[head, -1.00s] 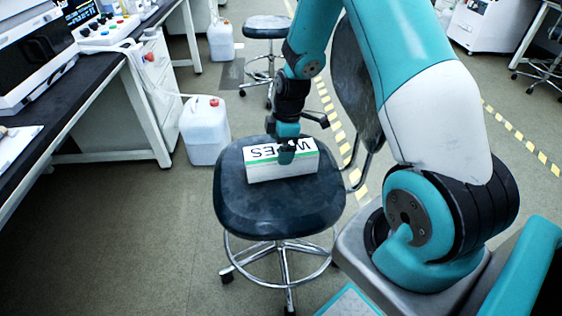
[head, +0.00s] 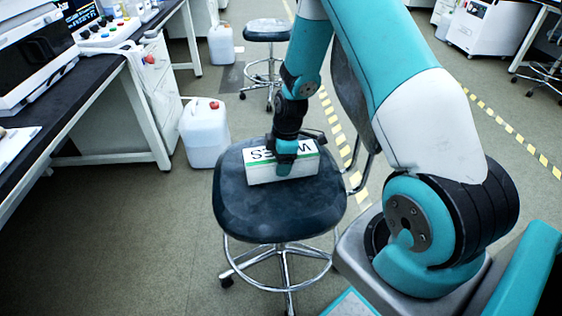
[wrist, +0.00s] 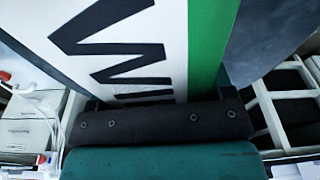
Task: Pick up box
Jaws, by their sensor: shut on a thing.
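The box (head: 258,170) is white with a green stripe and large black lettering, partly hidden by my gripper. It rests on the dark seat of a chair (head: 240,205), and I cannot tell whether it is lifted at all. My gripper (head: 284,168) has come down over the middle of the box and is shut on it, with a finger against its near side. In the wrist view, the box's white and green top (wrist: 135,45) fills much of the picture, close to my gripper's dark pad.
A white jug with a red cap (head: 204,132) stands on the floor left of the chair. A black-topped bench (head: 100,95) runs along the left. A stool (head: 268,30) stands behind. The floor at front left is clear.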

